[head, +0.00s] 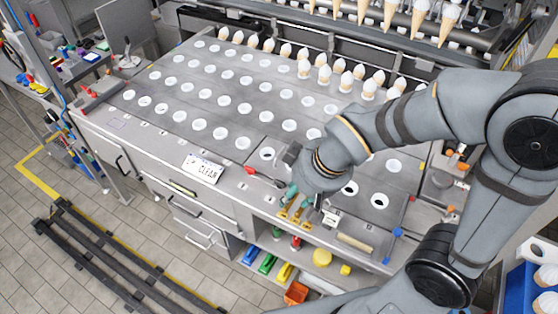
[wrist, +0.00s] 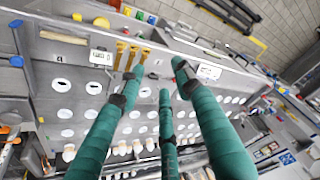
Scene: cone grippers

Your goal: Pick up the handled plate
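My gripper (head: 300,194) has teal fingers and hangs near the front edge of the metal worktop (head: 185,110). In the wrist view my gripper (wrist: 160,80) has its three fingers spread, with nothing between the tips. I cannot tell for certain which thing is the handled plate. Several yellow-orange handled pieces (head: 294,213) lie at the worktop's front edge just below the fingertips; they also show beyond the fingertips in the wrist view (wrist: 132,54). I see no contact with them. My arm hides part of the worktop behind the gripper.
Rows of white round holders fill the worktop. A white sign (head: 202,169) stands left of my gripper, and a smaller white label (head: 332,217) lies to its right. A wooden bar (head: 355,243) is at the front right. Coloured items (head: 267,263) sit on a shelf below.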

